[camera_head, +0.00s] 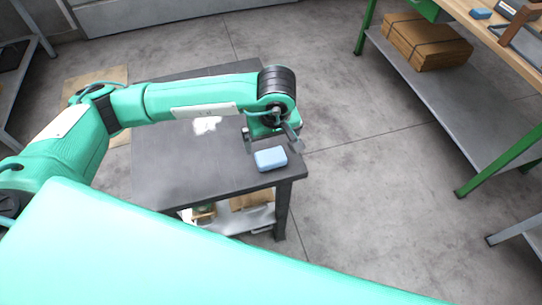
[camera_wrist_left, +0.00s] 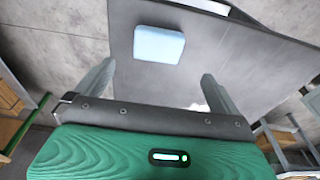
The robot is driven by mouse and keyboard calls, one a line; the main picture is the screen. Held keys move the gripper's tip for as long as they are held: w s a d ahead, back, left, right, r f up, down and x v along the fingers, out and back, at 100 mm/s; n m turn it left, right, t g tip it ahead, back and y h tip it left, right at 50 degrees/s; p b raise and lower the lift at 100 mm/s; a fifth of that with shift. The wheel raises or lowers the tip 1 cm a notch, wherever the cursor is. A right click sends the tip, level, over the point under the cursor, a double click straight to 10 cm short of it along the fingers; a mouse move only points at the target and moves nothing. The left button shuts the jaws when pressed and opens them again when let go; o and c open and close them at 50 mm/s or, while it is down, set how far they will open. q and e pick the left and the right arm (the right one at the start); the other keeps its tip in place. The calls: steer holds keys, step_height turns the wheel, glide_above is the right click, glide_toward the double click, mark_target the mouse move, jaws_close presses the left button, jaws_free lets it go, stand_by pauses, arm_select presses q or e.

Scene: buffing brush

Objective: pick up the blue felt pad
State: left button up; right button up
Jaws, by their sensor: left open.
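The blue felt pad (camera_head: 270,159) is a small light blue block lying on the dark table (camera_head: 185,165), near its right front corner. In the left wrist view the pad (camera_wrist_left: 159,45) lies ahead of the fingertips, between their lines and apart from them. My left gripper (camera_head: 272,141) is open and empty, just behind and above the pad in the head view. Its two spread fingers also show in the left wrist view (camera_wrist_left: 155,80). My right gripper is not in view.
A white crumpled thing (camera_head: 206,125) lies on the table behind the pad. A lower shelf holds brown items (camera_head: 250,200). At the right, a green-legged workbench (camera_head: 500,35) carries another small blue block (camera_head: 480,14) and a cardboard stack (camera_head: 420,42) below. Open floor lies between.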

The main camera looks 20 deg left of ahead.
mark_target(271, 156)
arm_select(q)
steer(key=f, duration=0.4)
steer(key=shift+w+a, duration=0.15)
steer(key=shift+w, duration=0.05)
steer(key=f+p, duration=0.1)
steer(key=f, duration=0.3)
steer(key=shift+w+a+p, duration=0.1)
steer(key=shift+w+p, duration=0.25)
steer(key=shift+w, duration=0.05)
steer(key=shift+f, duration=0.45)
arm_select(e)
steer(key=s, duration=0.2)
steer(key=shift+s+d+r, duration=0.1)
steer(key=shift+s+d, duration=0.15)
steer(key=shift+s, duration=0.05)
arm_select(q)
steer(key=shift+c, duration=0.4)
steer(key=c, duration=0.7)
steer(key=shift+c, duration=1.2)
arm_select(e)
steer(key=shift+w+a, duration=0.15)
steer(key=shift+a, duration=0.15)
